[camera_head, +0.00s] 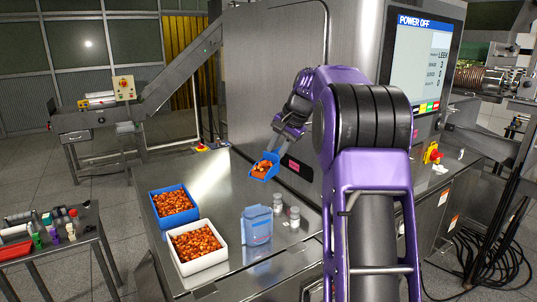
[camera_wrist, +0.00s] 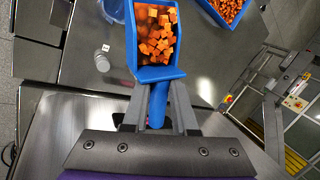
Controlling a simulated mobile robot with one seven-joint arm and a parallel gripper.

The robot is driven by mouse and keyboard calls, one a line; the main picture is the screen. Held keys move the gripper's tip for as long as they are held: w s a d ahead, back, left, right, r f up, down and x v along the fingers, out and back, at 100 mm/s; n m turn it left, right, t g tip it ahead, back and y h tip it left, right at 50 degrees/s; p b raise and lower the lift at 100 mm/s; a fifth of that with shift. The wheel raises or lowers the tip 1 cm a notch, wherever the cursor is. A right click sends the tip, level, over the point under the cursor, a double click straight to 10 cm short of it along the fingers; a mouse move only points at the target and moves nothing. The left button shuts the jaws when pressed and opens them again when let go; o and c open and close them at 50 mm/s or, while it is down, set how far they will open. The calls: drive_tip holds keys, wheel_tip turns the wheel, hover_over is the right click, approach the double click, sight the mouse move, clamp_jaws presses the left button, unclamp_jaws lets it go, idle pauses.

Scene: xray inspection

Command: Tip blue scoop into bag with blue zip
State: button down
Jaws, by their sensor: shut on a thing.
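The blue scoop (camera_head: 264,173) is held above the steel table, in front of the machine's wall. In the wrist view the scoop (camera_wrist: 183,73) holds many orange cubes. My gripper (camera_head: 276,146) is shut on its handle; in the wrist view the fingers (camera_wrist: 158,105) sit on either side of the handle. The bag with blue zip (camera_head: 257,228) stands on the table, below and nearer than the scoop, well apart from it. Its opening is too small to make out. A bluish edge beside the scoop in the wrist view may be the bag.
A blue bin (camera_head: 195,213) and a white bin (camera_head: 205,267), both full of orange cubes, stand left of the bag. Two small jars (camera_head: 278,203) (camera_head: 294,217) stand right of it. The machine wall (camera_head: 265,80) rises behind. The table's middle is bare.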

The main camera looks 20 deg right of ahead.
sight(266, 170)
drive_tip(key=shift+s+a+f+n+t+h, duration=0.3)
drive_tip(key=shift+s+a+t+h, duration=0.35)
drive_tip(key=shift+h, duration=0.35)
drive_tip(key=shift+a+f+t, duration=0.15)
drive_tip(key=shift+f+t, duration=0.05)
drive_tip(key=shift+t, duration=0.05)
drive_tip(key=shift+a+f+t+h+b, duration=0.15)
drive_tip(key=shift+f+t+h+b, duration=0.25)
drive_tip(key=shift+b, duration=0.65)
drive_tip(key=shift+s+a+n+h+b, duration=0.1)
drive_tip(key=shift+n+h+b, duration=0.2)
drive_tip(key=shift+b, duration=0.4)
drive_tip(key=a+h+b, duration=0.1)
drive_tip(key=b, duration=0.3)
drive_tip(key=shift+s+f+t+b, duration=0.3)
drive_tip(key=shift+f+t, duration=0.05)
drive_tip(key=shift+t, duration=0.05)
drive_tip(key=b, duration=0.1)
drive_tip(key=a+t+h+b, duration=0.1)
drive_tip(key=b, duration=0.1)
drive_tip(key=shift+s+r+n, duration=0.25)
drive_tip(key=shift+s+n, duration=0.1)
drive_tip(key=shift+n, duration=0.05)
drive_tip(key=shift+s+a+r+n+t+h, duration=0.3)
drive_tip(key=shift+s+a+r+t+h, duration=0.25)
drive_tip(key=shift+t+h, duration=0.25)
drive_tip(key=shift+a, duration=0.1)
